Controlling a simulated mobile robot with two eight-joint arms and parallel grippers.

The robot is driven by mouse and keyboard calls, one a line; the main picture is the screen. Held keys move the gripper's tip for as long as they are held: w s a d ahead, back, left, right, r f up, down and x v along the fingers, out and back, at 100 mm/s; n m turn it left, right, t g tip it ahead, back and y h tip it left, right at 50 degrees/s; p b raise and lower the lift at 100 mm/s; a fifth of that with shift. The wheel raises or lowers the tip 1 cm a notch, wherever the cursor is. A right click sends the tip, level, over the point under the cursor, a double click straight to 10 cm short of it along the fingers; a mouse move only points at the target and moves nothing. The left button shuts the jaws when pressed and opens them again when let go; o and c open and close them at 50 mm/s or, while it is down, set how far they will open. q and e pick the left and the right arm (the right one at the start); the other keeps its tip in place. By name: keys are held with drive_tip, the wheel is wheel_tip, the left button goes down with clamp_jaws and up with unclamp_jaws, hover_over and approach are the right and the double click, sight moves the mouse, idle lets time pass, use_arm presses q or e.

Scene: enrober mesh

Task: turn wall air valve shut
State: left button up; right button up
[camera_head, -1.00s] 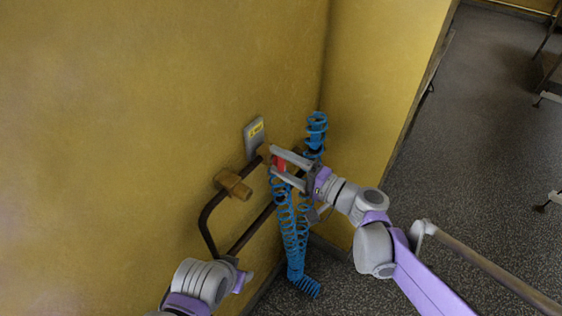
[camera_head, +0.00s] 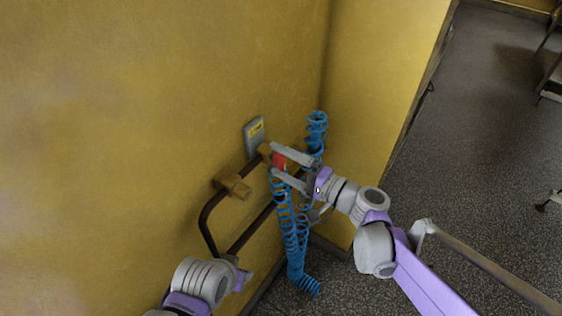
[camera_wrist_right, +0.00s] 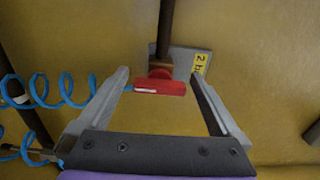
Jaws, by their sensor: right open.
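The wall air valve has a red handle (camera_head: 279,162) at the end of a dark pipe on the yellow wall; a brass-coloured body (camera_head: 264,150) is behind it. In the right wrist view the red handle (camera_wrist_right: 158,87) lies crosswise between the fingertips, with a gap at each side. My right gripper (camera_head: 283,163) is open with its fingers on either side of the handle; it also shows in the right wrist view (camera_wrist_right: 160,80). My left arm comes in at the bottom left; its gripper (camera_head: 240,275) is partly seen and its jaws cannot be made out.
A grey plate with a yellow label (camera_head: 254,135) is on the wall above the valve. A brass-coloured fitting (camera_head: 232,186) sits on the bent dark pipe (camera_head: 206,222). Blue coiled hose (camera_head: 295,262) hangs close beside my right gripper. Open floor (camera_head: 460,150) lies to the right.

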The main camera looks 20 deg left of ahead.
drive_tip(key=v, duration=1)
drive_tip(key=shift+d, duration=0.35)
drive_tip(key=shift+s, duration=0.2)
drive_tip(key=s+d+f+n+h+p, duration=0.1)
drive_tip(key=s+d+f+h+p, duration=0.1)
drive_tip(key=s+d+f+h, duration=0.2)
drive_tip(key=s+d+f+n+g+h+p, duration=0.1)
drive_tip(key=s+d+f+h+p, duration=0.1)
drive_tip(key=s+d+f+h, duration=0.2)
drive_tip(key=s+d+h, duration=0.3)
drive_tip(key=s+h, duration=0.1)
drive_tip(key=s, duration=0.1)
drive_tip(key=shift+d+f+n, duration=0.25)
drive_tip(key=shift+d+n, duration=0.05)
drive_tip(key=s+d+h, duration=0.1)
drive_tip(key=d, duration=0.2)
drive_tip(key=s+d+h+p, duration=0.1)
drive_tip(key=d+h, duration=0.1)
drive_tip(key=d, duration=0.1)
drive_tip(key=s+d+n+h+p, duration=0.1)
drive_tip(key=d+h, duration=0.1)
drive_tip(key=d, duration=0.1)
drive_tip(key=shift+s+f, duration=0.25)
drive_tip(key=shift+f, duration=0.05)
drive_tip(key=shift+c, duration=0.2)
